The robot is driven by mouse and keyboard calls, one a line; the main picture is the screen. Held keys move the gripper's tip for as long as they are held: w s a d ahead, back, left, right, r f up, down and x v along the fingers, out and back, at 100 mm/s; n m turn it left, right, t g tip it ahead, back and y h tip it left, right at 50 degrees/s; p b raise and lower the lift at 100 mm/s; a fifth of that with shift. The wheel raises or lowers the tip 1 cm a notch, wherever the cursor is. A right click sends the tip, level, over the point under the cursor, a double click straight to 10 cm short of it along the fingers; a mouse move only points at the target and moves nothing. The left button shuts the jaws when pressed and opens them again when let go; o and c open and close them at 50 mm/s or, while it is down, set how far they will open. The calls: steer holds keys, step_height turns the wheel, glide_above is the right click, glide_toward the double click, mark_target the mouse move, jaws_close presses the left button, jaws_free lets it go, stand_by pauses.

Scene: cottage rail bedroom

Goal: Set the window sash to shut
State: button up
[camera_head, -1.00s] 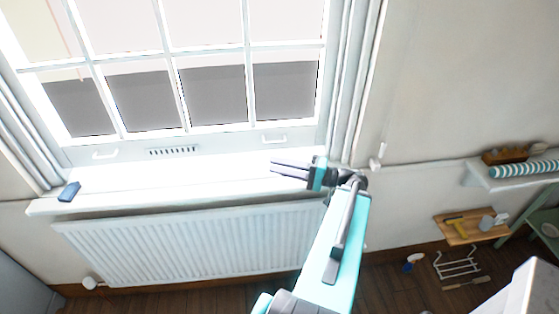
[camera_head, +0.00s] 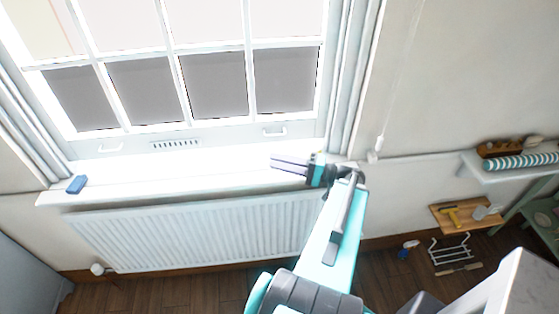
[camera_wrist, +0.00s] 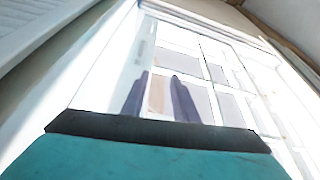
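The white-framed window sash (camera_head: 220,137) fills the upper left of the head view. Its bottom rail has two white pull handles, left (camera_head: 110,148) and right (camera_head: 275,132), with a slotted vent (camera_head: 175,143) between them. The rail lies just above the white sill (camera_head: 150,176); I cannot tell whether there is a gap below it. My gripper (camera_head: 273,161) is in front of the sill, below the right handle, pointing left. Its fingers are apart and empty. The wrist view shows both fingers (camera_wrist: 160,85) spread, with the window panes (camera_wrist: 205,70) beyond them.
A blue block (camera_head: 76,185) lies at the sill's left end. A white radiator (camera_head: 190,235) is under the sill. A pull cord (camera_head: 380,145) hangs right of the window. At right are a wall shelf (camera_head: 485,172) with a striped roll and a wooden board (camera_head: 440,215) with tools.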

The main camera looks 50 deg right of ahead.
steer(key=shift+f, duration=0.1)
steer(key=w+a+f+n+g+y+b, duration=0.1)
steer(key=w+a+f+g+b, duration=0.15)
steer(key=a+f+g, duration=0.75)
steer(key=w+a+f+n+g+y+b, duration=0.1)
steer(key=a+f+n+g+b, duration=0.15)
steer(key=a+f, duration=1.35)
steer(key=s+a+f+n+g+h+b, duration=0.2)
steer(key=s+f, duration=0.3)
steer(key=f, duration=0.3)
steer(key=s+a+f+n+g+h+b, duration=0.3)
steer(key=s+a+f+g+h, duration=0.1)
steer(key=f, duration=0.5)
steer(key=s+a+f+n+g+h+b, duration=0.2)
steer(key=s+a+f+g+h, duration=0.1)
steer(key=s+f, duration=0.4)
steer(key=shift+s+a+f+g+h, duration=0.15)
steer(key=shift+s+f+g+h, duration=0.3)
steer(key=shift+f+h, duration=0.45)
